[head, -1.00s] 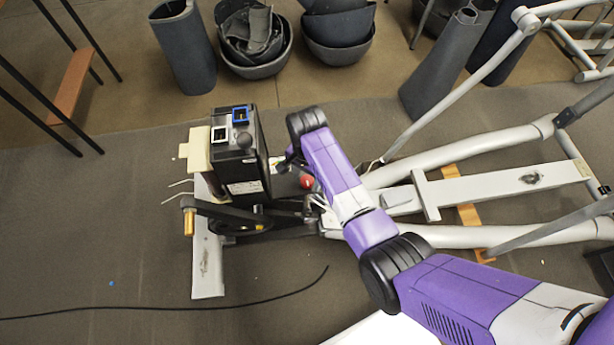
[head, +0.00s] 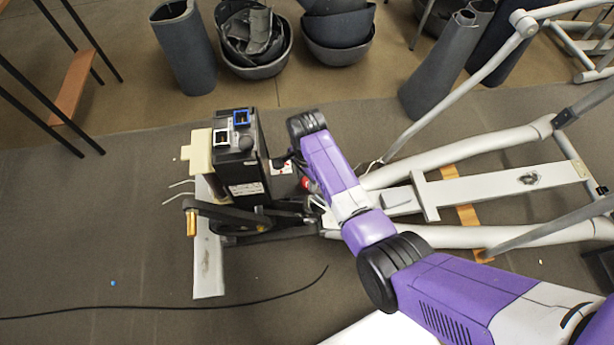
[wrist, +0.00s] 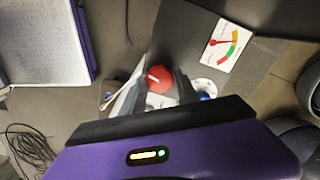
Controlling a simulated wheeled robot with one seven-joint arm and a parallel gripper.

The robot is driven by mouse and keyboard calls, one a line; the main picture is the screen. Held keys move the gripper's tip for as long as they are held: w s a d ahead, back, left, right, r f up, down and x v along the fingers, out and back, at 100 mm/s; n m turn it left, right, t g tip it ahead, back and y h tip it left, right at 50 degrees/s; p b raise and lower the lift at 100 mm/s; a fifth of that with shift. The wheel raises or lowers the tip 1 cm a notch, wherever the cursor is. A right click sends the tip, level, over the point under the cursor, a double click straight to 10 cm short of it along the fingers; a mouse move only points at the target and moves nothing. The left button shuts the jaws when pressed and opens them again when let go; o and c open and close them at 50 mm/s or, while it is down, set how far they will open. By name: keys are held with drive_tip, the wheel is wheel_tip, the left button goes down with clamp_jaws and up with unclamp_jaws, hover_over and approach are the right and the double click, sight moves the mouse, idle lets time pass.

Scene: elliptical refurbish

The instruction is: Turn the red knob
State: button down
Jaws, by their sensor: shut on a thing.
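The red knob (wrist: 159,79) with a white line mark sits between the two fingers of my gripper (wrist: 158,84) in the wrist view. My gripper is shut on it. In the head view a small part of the red knob (head: 305,183) shows beside my purple arm, at the right side of the black box (head: 243,170); the fingertips are mostly hidden there. A gauge card (wrist: 226,45) with a coloured arc and a red needle lies on the dark panel, up and right of the knob in the wrist view.
A white dial (wrist: 204,86) and a blue part lie close right of the knob. The grey elliptical frame (head: 480,190) extends to the right under my arm. A black cable (head: 170,308) lies on the floor; dark bins (head: 255,70) stand at the back.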

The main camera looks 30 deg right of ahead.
sight(307, 182)
drive_tip(key=m+p, duration=0.2)
drive_tip(key=m, duration=0.4)
drive_tip(key=shift+m, duration=0.4)
idle(0.4)
drive_tip(key=c, duration=0.9)
unclamp_jaws()
drive_tip(key=shift+r, duration=3.95)
